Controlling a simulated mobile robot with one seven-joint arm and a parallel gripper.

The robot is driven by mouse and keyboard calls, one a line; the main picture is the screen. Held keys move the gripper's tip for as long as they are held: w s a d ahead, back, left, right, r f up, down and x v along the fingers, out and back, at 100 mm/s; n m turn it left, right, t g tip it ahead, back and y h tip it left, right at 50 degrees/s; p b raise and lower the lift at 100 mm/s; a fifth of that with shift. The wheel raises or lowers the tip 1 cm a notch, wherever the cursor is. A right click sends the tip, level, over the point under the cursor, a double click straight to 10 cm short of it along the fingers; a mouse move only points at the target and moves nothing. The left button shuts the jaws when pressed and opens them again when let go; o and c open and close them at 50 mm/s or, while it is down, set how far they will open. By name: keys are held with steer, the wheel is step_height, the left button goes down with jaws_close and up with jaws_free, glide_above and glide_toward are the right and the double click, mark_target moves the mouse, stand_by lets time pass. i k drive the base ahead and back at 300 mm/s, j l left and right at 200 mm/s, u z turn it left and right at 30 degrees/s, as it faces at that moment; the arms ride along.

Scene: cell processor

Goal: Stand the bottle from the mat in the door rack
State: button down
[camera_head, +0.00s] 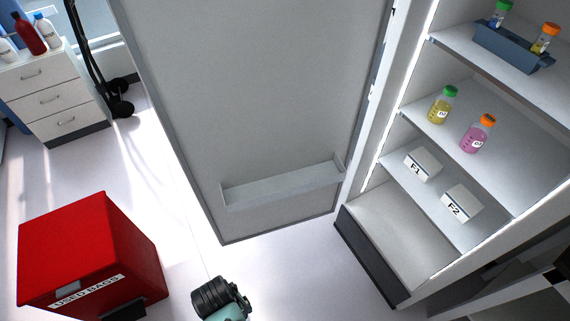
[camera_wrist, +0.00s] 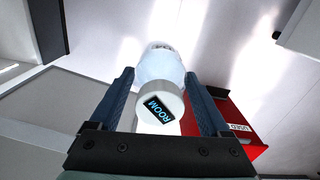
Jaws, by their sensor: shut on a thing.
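The bottle (camera_wrist: 162,66) has a pale translucent body and a white cap with a dark label reading "ROOM". It shows in the wrist view between the two blue fingers of my gripper (camera_wrist: 159,76), which is shut on it. The bottle is not visible in the head view, where only part of my arm shows at the bottom edge. The door rack (camera_head: 282,186) is a shallow grey shelf low on the inner face of the open fridge door (camera_head: 260,80). The rack looks empty. The mat is in neither view.
The open fridge holds a green-capped bottle (camera_head: 442,105), an orange-capped bottle (camera_head: 477,134), boxes F1 (camera_head: 422,164) and F2 (camera_head: 462,203), and a blue holder (camera_head: 505,45). A red bin (camera_head: 90,250) stands at lower left, drawers (camera_head: 55,98) behind. Floor between bin and door is clear.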

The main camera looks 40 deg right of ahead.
mark_target(259, 191)
steer(key=i+z, duration=0.35)
steer(key=i+j+z, duration=0.2)
steer(key=i+z, duration=0.2)
steer(key=i, duration=0.1)
